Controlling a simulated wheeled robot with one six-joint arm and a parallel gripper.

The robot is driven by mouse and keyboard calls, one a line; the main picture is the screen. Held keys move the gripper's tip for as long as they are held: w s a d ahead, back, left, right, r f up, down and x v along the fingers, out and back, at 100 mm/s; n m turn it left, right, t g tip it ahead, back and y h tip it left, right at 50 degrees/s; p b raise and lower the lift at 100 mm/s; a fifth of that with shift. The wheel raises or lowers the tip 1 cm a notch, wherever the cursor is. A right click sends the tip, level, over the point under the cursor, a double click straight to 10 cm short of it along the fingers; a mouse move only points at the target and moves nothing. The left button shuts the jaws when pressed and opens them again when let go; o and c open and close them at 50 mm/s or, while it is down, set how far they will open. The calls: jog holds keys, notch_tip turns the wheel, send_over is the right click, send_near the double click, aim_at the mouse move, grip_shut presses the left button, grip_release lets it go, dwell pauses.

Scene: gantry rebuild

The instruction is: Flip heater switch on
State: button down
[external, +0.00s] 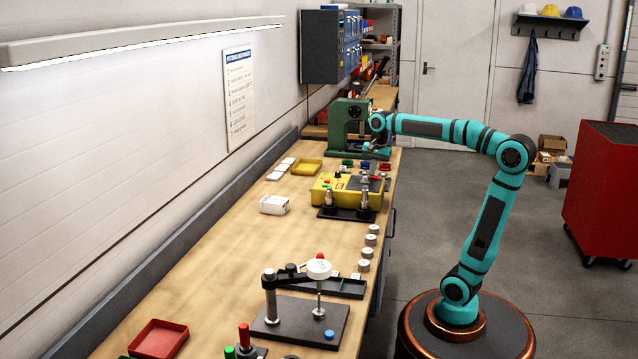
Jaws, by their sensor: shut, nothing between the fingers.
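The yellow box (322,196) on the workbench carries small coloured knobs or buttons on its top and looks like the heater unit. Its switch is too small to make out, so I cannot tell whether it is on or off. My gripper (371,162) points down from the end of my teal arm, just behind the box's right side. It is small in the view and partly lost against the green press. It is shut and empty. I cannot tell whether it touches anything.
A green press (347,122) stands behind the box. A black stand with metal posts (346,213) is in front.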

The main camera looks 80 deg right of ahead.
jog(key=shift+w+f+g, duration=0.15)
jog(key=shift+f+g, duration=0.05)
jog(key=shift+g, duration=0.1)
jog(key=shift+s, duration=0.2)
jog(key=shift+s+r, duration=0.25)
jog(key=shift+s, duration=0.35)
notch_tip(320, 180, up, 14)
jog(key=w, duration=0.2)
dwell(0.6)
jog(key=shift+f, duration=0.1)
